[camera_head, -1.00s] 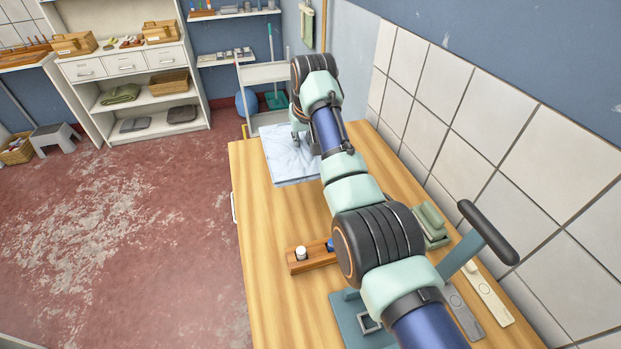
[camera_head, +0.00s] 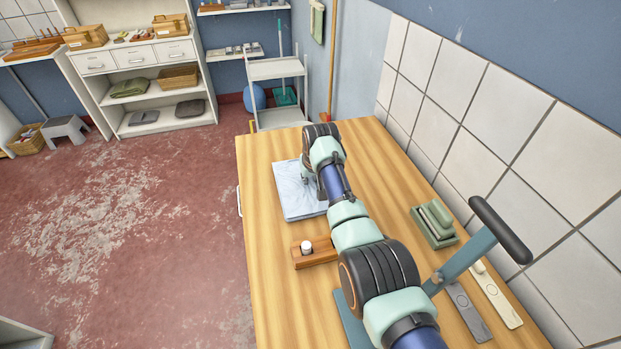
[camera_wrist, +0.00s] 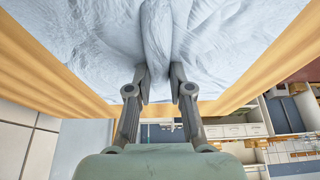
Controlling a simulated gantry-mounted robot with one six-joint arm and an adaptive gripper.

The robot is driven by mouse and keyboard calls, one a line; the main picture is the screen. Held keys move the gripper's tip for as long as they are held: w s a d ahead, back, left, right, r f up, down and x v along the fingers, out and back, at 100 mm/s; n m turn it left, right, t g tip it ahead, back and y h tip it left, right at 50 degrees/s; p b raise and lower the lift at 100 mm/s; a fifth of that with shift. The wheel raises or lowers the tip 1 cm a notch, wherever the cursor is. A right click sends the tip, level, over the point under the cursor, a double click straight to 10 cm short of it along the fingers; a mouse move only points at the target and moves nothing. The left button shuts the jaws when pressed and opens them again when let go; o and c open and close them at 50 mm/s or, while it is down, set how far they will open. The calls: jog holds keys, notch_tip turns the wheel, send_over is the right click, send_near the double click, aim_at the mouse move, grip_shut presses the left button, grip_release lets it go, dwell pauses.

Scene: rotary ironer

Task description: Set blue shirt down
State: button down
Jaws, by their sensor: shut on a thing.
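The blue shirt (camera_head: 291,197) is a pale blue folded cloth, flat and level at the far part of the wooden table. I cannot tell whether it rests fully on the wood or hangs just above it. My gripper (camera_head: 306,180) is over the shirt, partly hidden by my arm in the head view. In the wrist view my gripper (camera_wrist: 158,78) has its fingers on either side of a raised fold of the shirt (camera_wrist: 90,45), shut on it. The shirt's right part is hidden behind my arm in the head view.
A wooden holder (camera_head: 312,255) with a white-capped bottle stands nearer on the table (camera_head: 262,290). A white cart (camera_head: 278,90) stands beyond the far edge. The table's left strip is clear.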

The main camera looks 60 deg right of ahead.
jog(key=c, duration=1.5)
grip_release()
jog(key=shift+f, duration=0.15)
jog(key=o, duration=0.4)
jog(key=shift+o, duration=0.2)
jog(key=p+v, duration=0.2)
jog(key=v, duration=1)
jog(key=shift+r, duration=0.2)
